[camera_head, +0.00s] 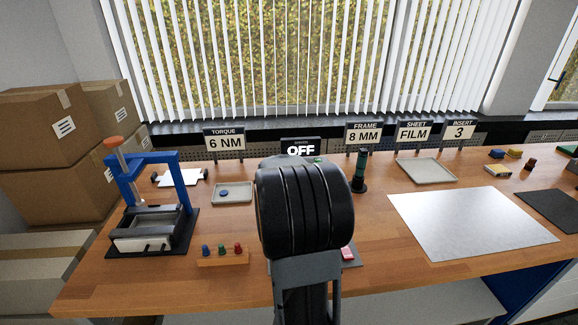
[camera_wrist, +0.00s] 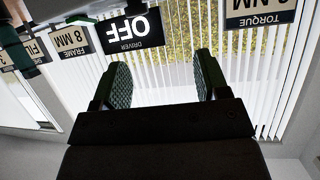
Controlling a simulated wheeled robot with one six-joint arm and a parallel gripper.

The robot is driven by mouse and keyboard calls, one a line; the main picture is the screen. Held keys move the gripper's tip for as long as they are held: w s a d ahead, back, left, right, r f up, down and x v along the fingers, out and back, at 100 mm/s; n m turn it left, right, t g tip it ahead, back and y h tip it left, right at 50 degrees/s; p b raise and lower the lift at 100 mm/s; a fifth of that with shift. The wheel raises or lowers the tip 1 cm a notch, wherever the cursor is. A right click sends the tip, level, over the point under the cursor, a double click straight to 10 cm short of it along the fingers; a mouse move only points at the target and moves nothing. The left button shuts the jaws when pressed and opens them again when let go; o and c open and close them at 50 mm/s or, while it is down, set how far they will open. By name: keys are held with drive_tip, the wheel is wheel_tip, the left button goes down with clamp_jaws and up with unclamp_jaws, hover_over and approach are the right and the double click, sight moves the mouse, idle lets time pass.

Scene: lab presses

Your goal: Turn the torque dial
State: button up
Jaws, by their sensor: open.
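I cannot make out the torque dial in either view; my arm hides the bench middle in the head view. The torque sign (camera_head: 225,141) reads 6 NM and stands at the bench's back edge; it also shows upside down in the wrist view (camera_wrist: 262,12). The driver display (camera_head: 300,149) reads OFF, and it shows in the wrist view (camera_wrist: 134,27) beyond my fingertips. A dark green upright tool (camera_head: 359,172) stands right of my arm. My gripper (camera_wrist: 163,78) is open and empty, two ridged pads apart; it is hidden in the head view.
A blue press (camera_head: 127,190) stands on the left of the bench. A small tray (camera_head: 232,200) and a wooden holder with coloured pegs (camera_head: 222,257) lie left of my arm. A pale sheet (camera_head: 470,225) covers the right side. Cardboard boxes (camera_head: 40,130) are stacked far left.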

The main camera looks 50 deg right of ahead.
drive_tip(key=shift+m+g+h, duration=0.4)
drive_tip(key=shift+g+h, duration=0.1)
drive_tip(key=shift+h, duration=0.1)
drive_tip(key=x, duration=0.5)
drive_tip(key=s+d+x, duration=0.1)
drive_tip(key=x, duration=0.4)
drive_tip(key=s+x, duration=0.1)
drive_tip(key=x, duration=0.4)
drive_tip(key=shift+w+d, duration=0.2)
drive_tip(key=shift+d, duration=0.25)
drive_tip(key=shift+c, duration=0.3)
drive_tip(key=c, duration=0.7)
drive_tip(key=shift+a, duration=0.2)
drive_tip(key=shift+c, duration=0.7)
drive_tip(key=shift+d, duration=0.15)
drive_tip(key=shift+f+b, duration=0.15)
drive_tip(key=shift+b, duration=0.7)
